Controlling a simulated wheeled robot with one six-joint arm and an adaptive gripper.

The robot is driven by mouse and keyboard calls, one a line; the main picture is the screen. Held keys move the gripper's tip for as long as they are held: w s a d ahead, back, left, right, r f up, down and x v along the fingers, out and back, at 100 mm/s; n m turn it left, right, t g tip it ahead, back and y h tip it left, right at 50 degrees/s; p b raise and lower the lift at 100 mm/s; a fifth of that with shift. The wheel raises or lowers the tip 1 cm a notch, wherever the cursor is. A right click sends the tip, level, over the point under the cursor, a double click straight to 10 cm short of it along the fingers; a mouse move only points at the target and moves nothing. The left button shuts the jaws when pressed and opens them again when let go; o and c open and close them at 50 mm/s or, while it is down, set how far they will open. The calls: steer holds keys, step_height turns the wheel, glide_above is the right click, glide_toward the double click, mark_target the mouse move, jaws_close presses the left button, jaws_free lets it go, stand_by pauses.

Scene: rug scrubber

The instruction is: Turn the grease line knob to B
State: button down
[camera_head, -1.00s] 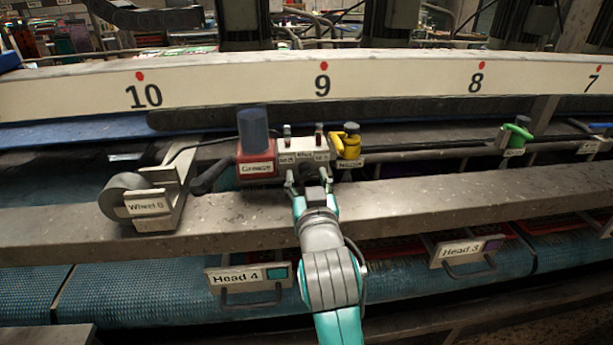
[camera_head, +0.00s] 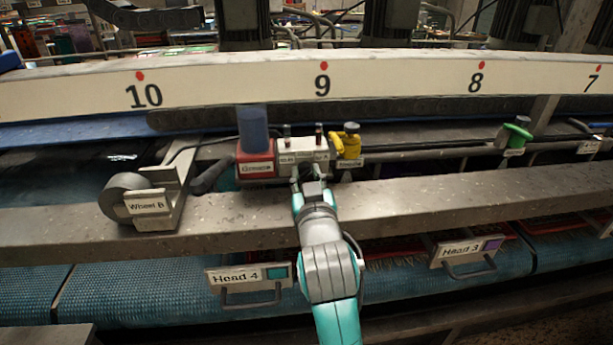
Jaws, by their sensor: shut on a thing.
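The grease unit is a red box labelled "Grease" (camera_head: 255,168) with a dark blue cylinder (camera_head: 252,130) on top. A pale block with small labels (camera_head: 303,156) joins it on the right and carries two small upright fittings. My gripper (camera_head: 307,172) is at the front of this block, reaching up from below. Its fingers are shut on a dark knob at the block's front. The gripper hides most of the knob, so I cannot read where it points. The small labels are too blurred to read fully.
A yellow valve (camera_head: 347,144) stands close to the right of the block. A grey rail (camera_head: 450,202) runs below. A "Wheel" unit (camera_head: 145,203) and dark handle (camera_head: 213,177) lie left. A green valve (camera_head: 516,134) is far right. "Head 4" (camera_head: 245,276) hangs below.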

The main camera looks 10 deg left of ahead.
steer(key=shift+n, duration=0.3)
steer(key=c, duration=0.9)
jaws_free()
steer(key=shift+o, duration=0.2)
steer(key=shift+s, duration=0.1)
steer(key=v, duration=1.1)
steer(key=shift+s, duration=0.35)
steer(key=shift+d, duration=0.15)
